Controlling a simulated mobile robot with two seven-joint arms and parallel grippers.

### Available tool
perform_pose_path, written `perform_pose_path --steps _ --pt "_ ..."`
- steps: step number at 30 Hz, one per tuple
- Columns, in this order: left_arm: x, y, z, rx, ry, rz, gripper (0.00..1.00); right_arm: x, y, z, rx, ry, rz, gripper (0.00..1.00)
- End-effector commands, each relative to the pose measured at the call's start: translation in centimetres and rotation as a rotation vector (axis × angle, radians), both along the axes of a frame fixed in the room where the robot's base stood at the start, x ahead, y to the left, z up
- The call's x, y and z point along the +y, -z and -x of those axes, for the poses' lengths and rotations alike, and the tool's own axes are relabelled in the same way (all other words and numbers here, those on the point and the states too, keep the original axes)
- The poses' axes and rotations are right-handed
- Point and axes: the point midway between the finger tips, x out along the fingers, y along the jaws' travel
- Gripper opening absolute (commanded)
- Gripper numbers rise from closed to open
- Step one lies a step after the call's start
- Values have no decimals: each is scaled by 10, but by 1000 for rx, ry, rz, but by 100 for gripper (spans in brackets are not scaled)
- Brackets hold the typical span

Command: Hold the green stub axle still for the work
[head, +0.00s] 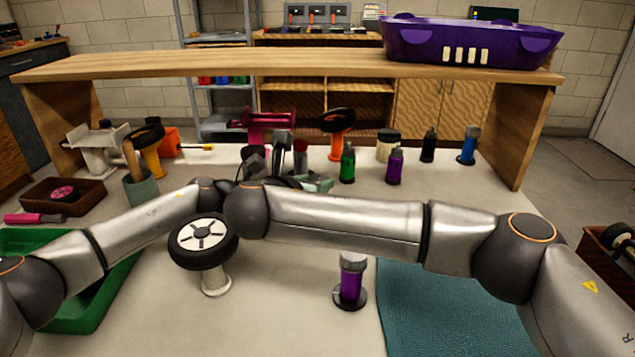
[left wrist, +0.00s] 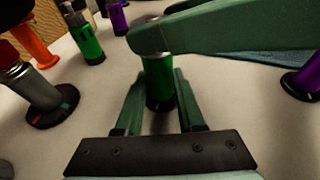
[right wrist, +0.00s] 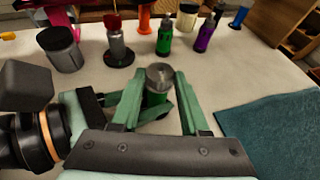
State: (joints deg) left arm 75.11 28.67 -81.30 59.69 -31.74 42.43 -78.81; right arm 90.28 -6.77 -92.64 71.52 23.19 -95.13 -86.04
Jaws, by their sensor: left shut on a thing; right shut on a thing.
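The green stub axle (left wrist: 160,85) is a small upright green cylinder with a grey metal top. It also shows in the right wrist view (right wrist: 158,78). My left gripper (left wrist: 158,76) is shut on it, one finger on each side. My right gripper (right wrist: 158,84) is also shut on it, and one of its green fingers crosses the top of the left wrist view. In the head view my right arm hides the axle and most of both grippers; only bits of green finger show behind the arm.
A wheel on a white stand (head: 203,245) and a purple cylinder (head: 350,283) stand in front of my arms. A green tray (head: 118,280) lies left, a teal mat (head: 440,310) right. Green (head: 347,165) and purple (head: 394,167) bottles stand behind. A wooden shelf (head: 300,64) spans the back.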

Motion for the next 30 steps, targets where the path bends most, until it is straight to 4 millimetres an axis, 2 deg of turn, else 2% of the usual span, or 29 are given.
perform_pose_path --steps 12,30 --pt "-3 0 2 2 10 1 0 5 -1 -3 -5 204 -2 0" --pt "-3 0 3 1 11 0 0 4 0 -4 -5 266 1 0"
